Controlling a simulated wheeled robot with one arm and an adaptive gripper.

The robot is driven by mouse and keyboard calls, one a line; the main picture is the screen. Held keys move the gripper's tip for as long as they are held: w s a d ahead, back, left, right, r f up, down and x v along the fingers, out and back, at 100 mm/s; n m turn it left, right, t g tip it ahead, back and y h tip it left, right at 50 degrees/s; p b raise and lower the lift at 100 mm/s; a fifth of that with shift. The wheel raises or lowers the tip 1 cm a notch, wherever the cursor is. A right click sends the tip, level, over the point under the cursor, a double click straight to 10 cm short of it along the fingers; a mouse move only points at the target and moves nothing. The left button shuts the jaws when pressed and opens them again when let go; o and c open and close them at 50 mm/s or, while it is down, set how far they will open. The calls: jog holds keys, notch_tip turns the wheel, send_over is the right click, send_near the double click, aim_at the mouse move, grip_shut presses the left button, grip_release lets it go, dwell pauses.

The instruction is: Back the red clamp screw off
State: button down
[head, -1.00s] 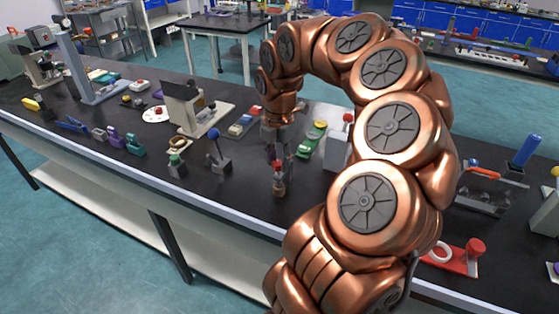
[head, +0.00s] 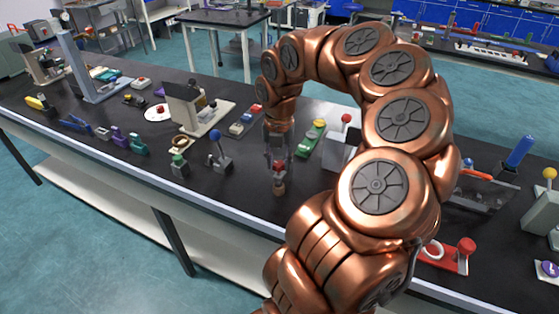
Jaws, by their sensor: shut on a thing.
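The red clamp screw (head: 279,168) is the red top of a small upright fixture with a tan-brown base (head: 279,188), near the front of the black bench. My gripper (head: 278,164) points straight down from the copper arm. Its grey fingers are shut on the red screw, one on each side. The fingers partly cover the screw, so its thread and how far it is turned cannot be seen. The fixture stands upright on the bench.
A green tool (head: 312,138) and a red-knobbed grey block (head: 341,150) lie to the right. Bare bench (head: 235,190) shows in front.

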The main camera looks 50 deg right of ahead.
jog(key=shift+r+n+p, duration=0.15)
jog(key=shift+n+p, duration=0.4)
jog(key=shift+n, duration=0.55)
jog(key=shift+f+n, duration=0.2)
jog(key=shift+n, duration=0.3)
jog(key=c, duration=0.9)
grip_release()
